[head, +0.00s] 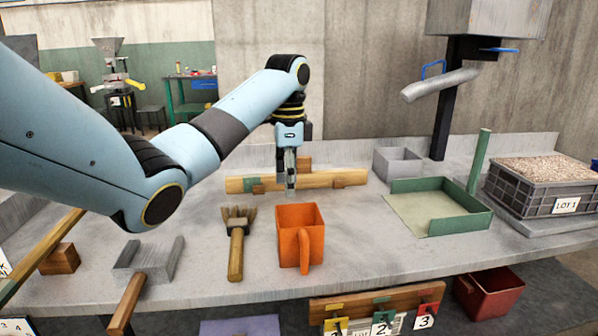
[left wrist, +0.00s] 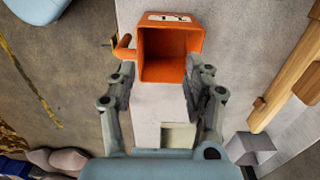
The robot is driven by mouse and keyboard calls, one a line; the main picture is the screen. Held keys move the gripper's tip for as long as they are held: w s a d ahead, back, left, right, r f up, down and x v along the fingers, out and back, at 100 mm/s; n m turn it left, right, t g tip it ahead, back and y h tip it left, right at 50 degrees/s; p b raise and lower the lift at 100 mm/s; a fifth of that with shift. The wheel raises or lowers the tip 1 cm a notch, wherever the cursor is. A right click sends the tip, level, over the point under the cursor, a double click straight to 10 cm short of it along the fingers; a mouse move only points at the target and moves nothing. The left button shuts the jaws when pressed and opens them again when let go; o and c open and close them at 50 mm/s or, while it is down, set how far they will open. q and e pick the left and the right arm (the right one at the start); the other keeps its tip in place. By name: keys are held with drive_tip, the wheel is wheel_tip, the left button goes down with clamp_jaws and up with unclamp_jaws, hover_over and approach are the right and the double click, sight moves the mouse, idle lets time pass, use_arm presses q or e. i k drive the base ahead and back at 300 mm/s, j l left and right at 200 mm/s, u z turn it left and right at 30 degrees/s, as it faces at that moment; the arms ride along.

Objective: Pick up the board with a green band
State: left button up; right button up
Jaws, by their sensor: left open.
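A long wooden board (head: 325,179) with a green band near its left end lies across the back of the grey table, with small wooden blocks against it. My left gripper (head: 290,186) points down in front of the middle of this board, to the right of the green band, and hides part of the wood. I cannot tell whether it touches the board. In the left wrist view its fingers (left wrist: 160,85) are apart with nothing held between them. A wooden piece shows at the right edge there, but no green band can be made out. My right gripper is not in view.
An orange scoop (head: 301,238) stands in front of the gripper; it also shows in the left wrist view (left wrist: 165,70). A brush (head: 237,252) lies left of it. A green-walled tray (head: 461,224), a grey box (head: 398,164) and a grain crate (head: 528,200) are to the right.

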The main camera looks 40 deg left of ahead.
sight(306, 178)
drive_tip(key=i+j, duration=0.9)
drive_tip(key=j, duration=0.25)
